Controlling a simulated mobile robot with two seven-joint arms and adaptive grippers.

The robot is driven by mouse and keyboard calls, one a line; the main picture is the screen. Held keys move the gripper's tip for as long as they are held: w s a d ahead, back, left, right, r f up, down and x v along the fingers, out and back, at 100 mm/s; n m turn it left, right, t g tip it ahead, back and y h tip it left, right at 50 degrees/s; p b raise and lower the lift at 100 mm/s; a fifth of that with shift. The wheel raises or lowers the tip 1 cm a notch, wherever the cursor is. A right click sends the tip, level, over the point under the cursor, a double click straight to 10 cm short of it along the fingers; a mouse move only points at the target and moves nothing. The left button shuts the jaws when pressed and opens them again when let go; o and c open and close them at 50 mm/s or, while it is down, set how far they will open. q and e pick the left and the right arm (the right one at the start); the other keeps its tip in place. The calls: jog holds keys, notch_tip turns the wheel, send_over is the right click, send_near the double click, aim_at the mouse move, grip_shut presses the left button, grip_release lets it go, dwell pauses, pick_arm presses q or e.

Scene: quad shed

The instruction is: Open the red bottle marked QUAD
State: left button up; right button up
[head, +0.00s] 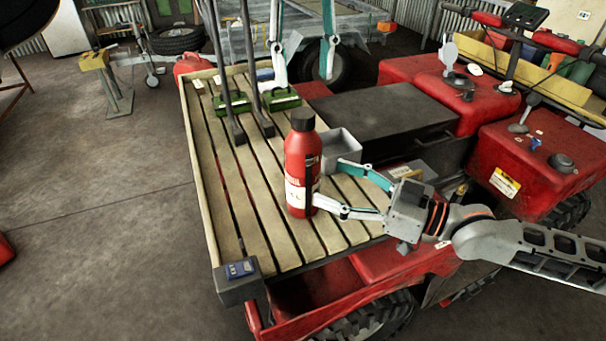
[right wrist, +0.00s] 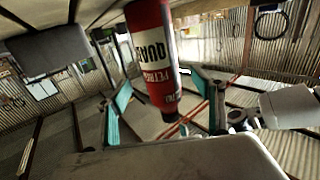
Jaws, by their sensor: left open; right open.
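The red bottle (head: 300,164) stands upright on the slatted wooden rack in the head view. Its black cap (head: 302,119) is on top, and a pale label is low on its side. My left gripper (head: 304,80) is open and empty, pointing down beyond the bottle, higher in the picture.
A grey open box (head: 341,150) stands just behind the bottle. Two dark long-handled tools (head: 236,100) and green blocks (head: 229,104) are on the rack's far part. A small box with a blue face (head: 238,270) sits at the near corner. The rack's left slats (head: 225,190) are clear.

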aim_at(303, 171)
pick_arm(q)
jog(key=shift+a+r, duration=0.1)
pick_arm(e)
jog(key=shift+x, duration=3.85)
grip_shut()
pick_arm(q)
jog(key=n, duration=0.4)
jog(key=shift+f, duration=4)
